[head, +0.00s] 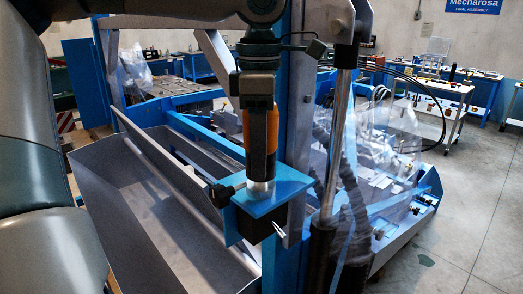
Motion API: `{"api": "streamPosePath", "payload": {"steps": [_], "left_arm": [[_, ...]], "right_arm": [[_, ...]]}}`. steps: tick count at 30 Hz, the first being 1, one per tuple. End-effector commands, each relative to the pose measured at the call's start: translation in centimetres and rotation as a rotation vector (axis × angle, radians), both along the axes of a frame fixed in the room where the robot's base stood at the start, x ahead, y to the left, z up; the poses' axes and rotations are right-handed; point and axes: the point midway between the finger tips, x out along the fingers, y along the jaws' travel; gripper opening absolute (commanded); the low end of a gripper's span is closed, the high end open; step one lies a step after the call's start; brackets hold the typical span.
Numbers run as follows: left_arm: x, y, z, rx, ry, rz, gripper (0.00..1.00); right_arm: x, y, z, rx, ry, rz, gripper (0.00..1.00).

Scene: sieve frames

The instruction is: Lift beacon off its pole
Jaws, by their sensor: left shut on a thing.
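The orange beacon (272,135) stands upright near the middle of the head view. Below it a short silver stub (260,187), which looks like the pole, meets a blue bracket plate (285,193). My left gripper (258,140) comes down from above and is shut on the beacon, with a dark finger covering part of its front. Whether there is a gap between the beacon and the pole is hard to tell. My right gripper is not in view.
A black knob (222,193) sits at the bracket's left side. A grey upright post and a hydraulic cylinder (335,140) with hoses stand close on the right. A large grey trough (140,200) lies at left. Clear floor (480,190) shows at far right.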

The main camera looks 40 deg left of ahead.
Motion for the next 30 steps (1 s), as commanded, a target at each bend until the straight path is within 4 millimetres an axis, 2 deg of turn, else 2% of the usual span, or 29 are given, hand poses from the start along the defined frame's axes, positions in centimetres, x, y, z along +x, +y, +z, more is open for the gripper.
{"api": "streamPosePath", "payload": {"steps": [19,30], "left_arm": [[0.0,0.0,2.9,0.001,-0.001,0.001,0.14],[0.0,0.0,3.2,0.001,-0.001,0.000,0.14]], "right_arm": [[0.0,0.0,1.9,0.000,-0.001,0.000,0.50],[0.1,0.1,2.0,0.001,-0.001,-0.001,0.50]]}}
